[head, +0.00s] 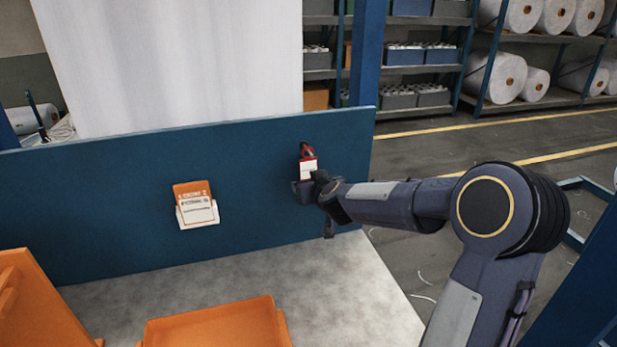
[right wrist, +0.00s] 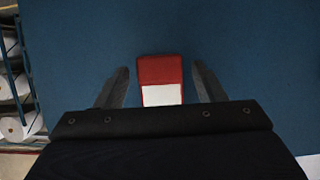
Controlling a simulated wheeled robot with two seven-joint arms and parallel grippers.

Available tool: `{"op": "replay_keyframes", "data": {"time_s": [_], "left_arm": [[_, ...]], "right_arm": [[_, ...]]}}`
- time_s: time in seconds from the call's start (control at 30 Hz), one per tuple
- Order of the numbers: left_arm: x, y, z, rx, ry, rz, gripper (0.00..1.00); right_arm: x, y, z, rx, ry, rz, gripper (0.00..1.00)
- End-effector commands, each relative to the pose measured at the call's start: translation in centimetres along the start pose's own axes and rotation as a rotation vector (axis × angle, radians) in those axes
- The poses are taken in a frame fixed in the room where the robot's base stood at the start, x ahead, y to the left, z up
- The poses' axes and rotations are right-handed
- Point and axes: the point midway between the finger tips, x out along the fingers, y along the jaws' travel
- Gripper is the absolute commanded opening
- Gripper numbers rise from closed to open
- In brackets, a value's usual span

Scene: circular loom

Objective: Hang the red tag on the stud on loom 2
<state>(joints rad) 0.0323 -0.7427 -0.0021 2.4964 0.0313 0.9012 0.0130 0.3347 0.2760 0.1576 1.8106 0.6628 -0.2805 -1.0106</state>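The red tag (head: 308,163), with a white lower part, is upright against the blue panel of the loom (head: 120,215), near the panel's right end. In the right wrist view the tag (right wrist: 161,72) sits between the two fingers of my right gripper (right wrist: 160,66). A gap shows on each side of it, so the gripper is open around the tag. In the head view my right gripper (head: 307,186) is just below the tag at the panel. A small red and dark piece shows above the tag; I cannot make out the stud itself. My left gripper is out of view.
An orange sign with a white card (head: 197,205) is on the panel to the left. An orange tray (head: 215,325) and another orange part (head: 35,305) are in the foreground. A blue post (head: 367,55) rises behind the panel. Shelves with white rolls (head: 497,75) stand behind.

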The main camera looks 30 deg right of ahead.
Motion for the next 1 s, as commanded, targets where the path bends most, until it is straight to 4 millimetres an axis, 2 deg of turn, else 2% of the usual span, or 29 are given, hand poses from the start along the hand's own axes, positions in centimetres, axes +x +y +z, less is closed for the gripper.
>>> {"op": "replay_keyframes", "data": {"time_s": [0.03, 0.33, 1.0], "left_arm": [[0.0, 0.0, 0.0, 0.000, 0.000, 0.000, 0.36], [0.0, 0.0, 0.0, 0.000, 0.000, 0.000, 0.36], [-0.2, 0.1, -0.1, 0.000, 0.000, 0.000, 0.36]], "right_arm": [[0.0, 0.0, 0.0, 0.000, 0.000, 0.000, 0.56], [0.0, 0.0, 0.0, 0.000, 0.000, 0.000, 0.17], [-1.4, 0.0, 0.0, 0.000, 0.001, 0.001, 0.16]]}}
